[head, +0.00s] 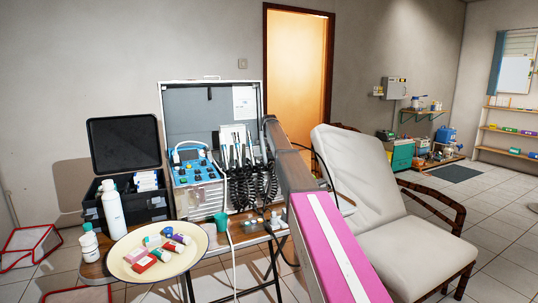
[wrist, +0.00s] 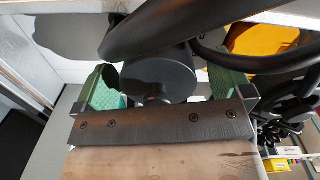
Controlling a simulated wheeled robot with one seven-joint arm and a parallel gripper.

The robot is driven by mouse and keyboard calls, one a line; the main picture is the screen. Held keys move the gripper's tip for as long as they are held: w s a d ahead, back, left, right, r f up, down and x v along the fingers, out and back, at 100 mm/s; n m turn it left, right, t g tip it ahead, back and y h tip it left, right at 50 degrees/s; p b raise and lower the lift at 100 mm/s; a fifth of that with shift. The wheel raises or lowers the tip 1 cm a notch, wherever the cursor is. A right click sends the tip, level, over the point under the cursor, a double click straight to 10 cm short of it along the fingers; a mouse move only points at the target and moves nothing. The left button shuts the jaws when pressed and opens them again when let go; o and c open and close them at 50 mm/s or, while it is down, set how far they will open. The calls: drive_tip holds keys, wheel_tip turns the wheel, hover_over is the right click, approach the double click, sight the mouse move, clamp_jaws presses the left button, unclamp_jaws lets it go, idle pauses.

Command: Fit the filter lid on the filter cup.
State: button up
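In the wrist view the two green fingers of my gripper (wrist: 162,80) stand wide apart. A dark round part (wrist: 158,72) with a short stub facing me lies between them. A narrow gap seems to show on its right; the left finger overlaps its edge in the picture, so contact there is unclear. I cannot tell whether this part is the filter lid or the filter cup. In the head view my arm reaches to the right side of the dental unit (head: 197,168), and my gripper cannot be made out. Neither lid nor cup can be identified there.
Dark hoses (head: 250,185) hang at the unit's right front. A thick dark tube (wrist: 160,28) crosses close above the round part in the wrist view. A green cup (head: 221,220), a cream tray (head: 122,268) and a white bottle (head: 113,212) stand in front. The chair (head: 365,180) is right.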

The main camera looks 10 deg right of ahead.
wheel_tip(320, 180, up, 11)
drive_tip(key=shift+f, duration=0.1)
idle(0.6)
drive_tip(key=shift+s, duration=0.1)
